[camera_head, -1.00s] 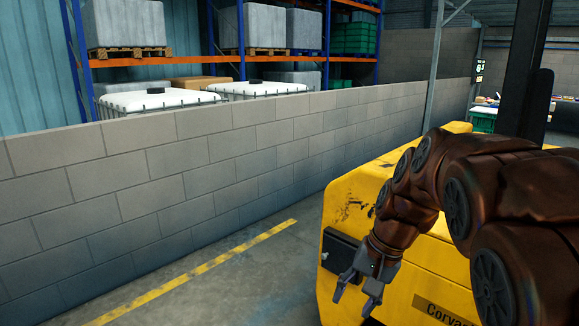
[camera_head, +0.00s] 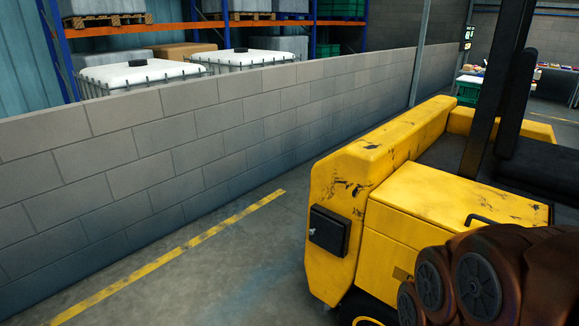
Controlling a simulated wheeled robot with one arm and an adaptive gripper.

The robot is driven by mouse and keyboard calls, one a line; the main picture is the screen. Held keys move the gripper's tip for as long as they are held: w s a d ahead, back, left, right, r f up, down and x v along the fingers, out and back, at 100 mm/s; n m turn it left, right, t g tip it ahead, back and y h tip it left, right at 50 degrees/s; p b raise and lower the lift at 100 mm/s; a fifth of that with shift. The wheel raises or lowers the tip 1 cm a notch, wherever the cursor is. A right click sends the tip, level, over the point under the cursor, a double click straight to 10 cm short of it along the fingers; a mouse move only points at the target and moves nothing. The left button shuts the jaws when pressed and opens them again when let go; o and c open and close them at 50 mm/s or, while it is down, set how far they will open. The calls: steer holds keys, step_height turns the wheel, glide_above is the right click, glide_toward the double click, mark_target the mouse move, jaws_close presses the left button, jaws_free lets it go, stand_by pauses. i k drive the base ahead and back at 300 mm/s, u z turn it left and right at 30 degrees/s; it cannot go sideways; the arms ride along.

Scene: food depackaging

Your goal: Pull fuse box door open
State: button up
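The fuse box door (camera_head: 328,230) is a small black square panel on the end face of a yellow vehicle (camera_head: 400,210). It looks closed, with a small pale spot near its left edge. My gripper is not in view now. Only part of my brown arm shows at the bottom right, below and to the right of the black box. Nothing covers the box.
A grey block wall (camera_head: 200,140) runs along the left, with racks and white tanks (camera_head: 140,72) behind it. Open floor with a yellow line (camera_head: 200,240) lies between wall and vehicle.

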mark_target(324, 232)
steer(key=u, duration=0.55)
steer(key=k, duration=0.6)
steer(key=u, duration=0.85)
steer(key=i, duration=1.15)
steer(key=z, duration=0.45)
